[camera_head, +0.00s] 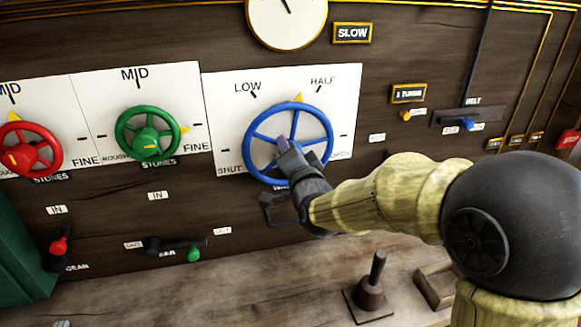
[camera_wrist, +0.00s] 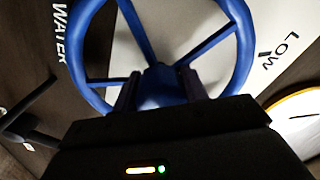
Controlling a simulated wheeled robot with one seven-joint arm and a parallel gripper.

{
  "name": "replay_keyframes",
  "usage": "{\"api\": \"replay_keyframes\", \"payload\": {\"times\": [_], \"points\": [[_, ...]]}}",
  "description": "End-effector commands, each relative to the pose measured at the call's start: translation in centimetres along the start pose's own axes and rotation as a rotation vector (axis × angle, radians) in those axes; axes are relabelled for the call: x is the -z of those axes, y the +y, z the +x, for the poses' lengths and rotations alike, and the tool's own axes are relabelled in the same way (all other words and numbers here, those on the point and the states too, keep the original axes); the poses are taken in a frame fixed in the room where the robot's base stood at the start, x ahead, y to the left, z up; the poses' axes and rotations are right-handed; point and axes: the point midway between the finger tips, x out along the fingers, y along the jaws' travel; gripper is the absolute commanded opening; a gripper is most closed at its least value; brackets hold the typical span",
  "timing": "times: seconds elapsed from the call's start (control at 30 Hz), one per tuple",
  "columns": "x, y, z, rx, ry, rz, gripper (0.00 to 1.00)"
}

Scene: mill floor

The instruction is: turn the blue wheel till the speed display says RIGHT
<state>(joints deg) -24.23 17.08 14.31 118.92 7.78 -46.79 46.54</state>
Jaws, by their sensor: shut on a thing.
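The blue wheel (camera_head: 261,131) is mounted on a white panel (camera_head: 228,100) marked SHUT, LOW and HALF. Its yellow pointer (camera_head: 298,99) stands between LOW and HALF, closer to HALF. My gripper (camera_head: 284,147) is at the wheel's middle, shut on its hub; the arm hides the wheel's lower right part. In the wrist view the two fingers (camera_wrist: 164,92) stand on either side of the blue hub (camera_wrist: 160,76). The speed display (camera_head: 352,33) above the panel reads SLOW. A round white dial (camera_head: 287,18) is left of it, cut off by the top edge.
A green wheel (camera_head: 147,134) and a red wheel (camera_head: 28,149) are to the left. Levers with red (camera_head: 58,247) and green (camera_head: 194,254) knobs sit below them. A wooden stub on a base (camera_head: 371,285) stands on the ledge under my arm. A blue-knobbed belt lever (camera_head: 467,124) is right.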

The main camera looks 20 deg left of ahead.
Motion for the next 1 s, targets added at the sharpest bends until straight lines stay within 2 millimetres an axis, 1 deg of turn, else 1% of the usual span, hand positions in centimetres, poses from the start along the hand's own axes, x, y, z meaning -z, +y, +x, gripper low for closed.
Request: {"api": "replay_keyframes", "payload": {"times": [0.03, 0.2, 0.4, 0.63, 1.0], "points": [[-0.15, 0.54, -0.01, 0.000, 0.005, 0.042, 0.20], [-0.09, 0.35, -0.01, 0.002, 0.006, 0.173, 0.20], [-0.03, 0.22, 0.01, 0.000, 0.007, 0.277, 0.20], [0.02, 0.00, 0.00, 0.000, 0.006, 0.327, 0.20], [0.03, -0.03, 0.01, -0.001, 0.005, 0.330, 0.20]]}}
